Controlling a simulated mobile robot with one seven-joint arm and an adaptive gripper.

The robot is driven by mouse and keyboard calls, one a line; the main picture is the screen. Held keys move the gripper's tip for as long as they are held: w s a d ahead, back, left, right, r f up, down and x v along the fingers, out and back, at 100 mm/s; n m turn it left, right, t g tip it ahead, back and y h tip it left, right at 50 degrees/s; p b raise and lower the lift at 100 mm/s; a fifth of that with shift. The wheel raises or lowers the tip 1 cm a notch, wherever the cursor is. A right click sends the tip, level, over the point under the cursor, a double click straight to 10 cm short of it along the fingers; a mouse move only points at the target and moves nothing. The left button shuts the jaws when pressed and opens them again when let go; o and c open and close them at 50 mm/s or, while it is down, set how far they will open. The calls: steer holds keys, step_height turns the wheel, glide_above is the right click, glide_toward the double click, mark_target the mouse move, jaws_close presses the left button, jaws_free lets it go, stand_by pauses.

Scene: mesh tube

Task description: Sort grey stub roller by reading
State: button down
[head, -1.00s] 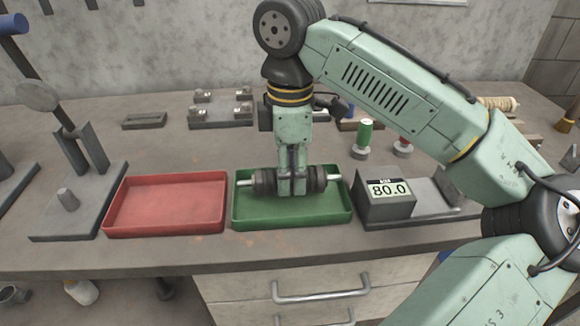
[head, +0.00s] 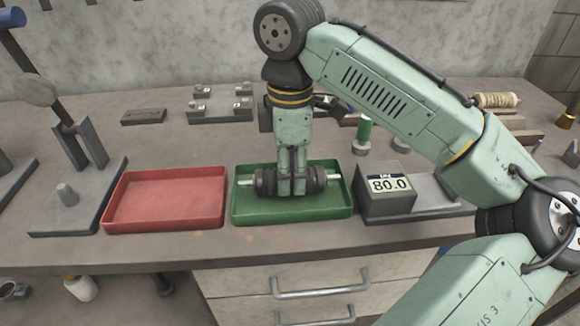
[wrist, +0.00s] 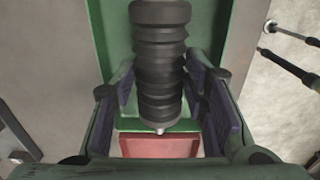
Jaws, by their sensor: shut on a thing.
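The roller (head: 319,179) is dark grey and ribbed with pale shaft ends, lying sideways at the green tray (head: 343,210). My gripper (head: 291,187) points down and is shut on the roller's middle. I cannot tell whether the roller touches the tray floor. In the wrist view the roller (wrist: 160,60) lies between the two finger pads, with the green tray beneath it. The reading display (head: 389,184) on the grey gauge box shows 80.0. The empty red tray (head: 166,198) is left of the green tray.
The gauge's flat plate (head: 432,192) is empty, right of the display. A green-topped post (head: 364,133) and a grey fixture (head: 220,108) stand behind. A stand with a round disc (head: 70,140) is at left. The bench's front edge is close before the trays.

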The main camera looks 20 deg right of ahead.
steer(key=shift+f, duration=0.4)
steer(key=c, duration=0.9)
jaws_free()
steer(key=shift+o, duration=0.2)
step_height(320, 180, up, 19)
steer(key=p, duration=0.8)
stand_by(0.4)
